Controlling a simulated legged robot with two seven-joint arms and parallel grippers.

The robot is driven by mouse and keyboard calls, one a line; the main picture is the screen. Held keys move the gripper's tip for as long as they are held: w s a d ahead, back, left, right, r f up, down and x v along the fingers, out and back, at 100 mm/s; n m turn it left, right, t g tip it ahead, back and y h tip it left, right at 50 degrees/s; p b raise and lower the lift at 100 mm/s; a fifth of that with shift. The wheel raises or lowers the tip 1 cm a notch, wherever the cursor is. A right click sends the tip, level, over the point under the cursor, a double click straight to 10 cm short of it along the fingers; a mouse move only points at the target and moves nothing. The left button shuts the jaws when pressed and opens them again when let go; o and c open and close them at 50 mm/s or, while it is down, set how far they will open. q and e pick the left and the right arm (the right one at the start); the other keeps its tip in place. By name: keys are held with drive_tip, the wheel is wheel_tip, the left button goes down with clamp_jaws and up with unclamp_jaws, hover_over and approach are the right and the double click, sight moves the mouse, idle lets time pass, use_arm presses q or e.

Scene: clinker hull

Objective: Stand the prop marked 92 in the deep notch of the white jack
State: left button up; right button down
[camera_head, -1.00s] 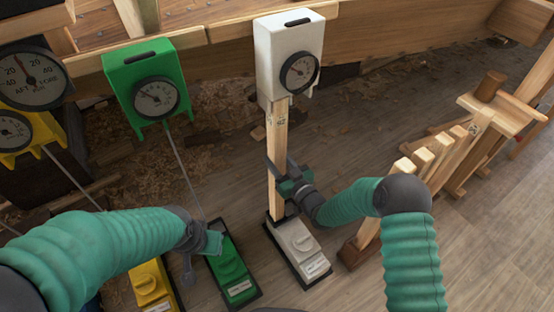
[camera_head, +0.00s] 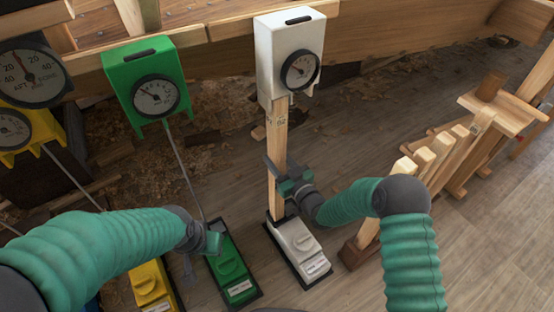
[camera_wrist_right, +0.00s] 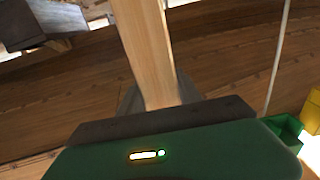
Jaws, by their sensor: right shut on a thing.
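The pale wooden prop (camera_head: 280,142) stands about upright, with a small dark mark near its top that I cannot read surely. My right gripper (camera_head: 278,178) is shut on it below mid-height; the right wrist view shows the prop (camera_wrist_right: 148,50) rising from the jaws. The prop's foot meets the back end of the white jack (camera_head: 298,250), and its top reaches the underside of the white gauge box (camera_head: 290,55). I cannot tell which notch the foot is in. My left gripper (camera_head: 200,250) is beside the green jack (camera_head: 232,268); its jaws are unclear.
A green gauge box (camera_head: 145,85) hangs left of the white one, with a thin rod below it. A yellow jack (camera_head: 152,288) lies at lower left. A wooden rack with several props (camera_head: 440,150) stands at right. The floor at lower right (camera_head: 490,250) is clear.

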drive_tip(key=shift+r, duration=0.1)
drive_tip(key=c, duration=0.7)
unclamp_jaws()
drive_tip(key=shift+c, duration=0.2)
drive_tip(key=p+v, duration=0.6)
drive_tip(key=v, duration=1)
drive_tip(key=shift+s+d, duration=0.25)
drive_tip(key=shift+s, duration=0.1)
drive_tip(key=shift+p+v, duration=0.45)
drive_tip(key=shift+v, duration=2.05)
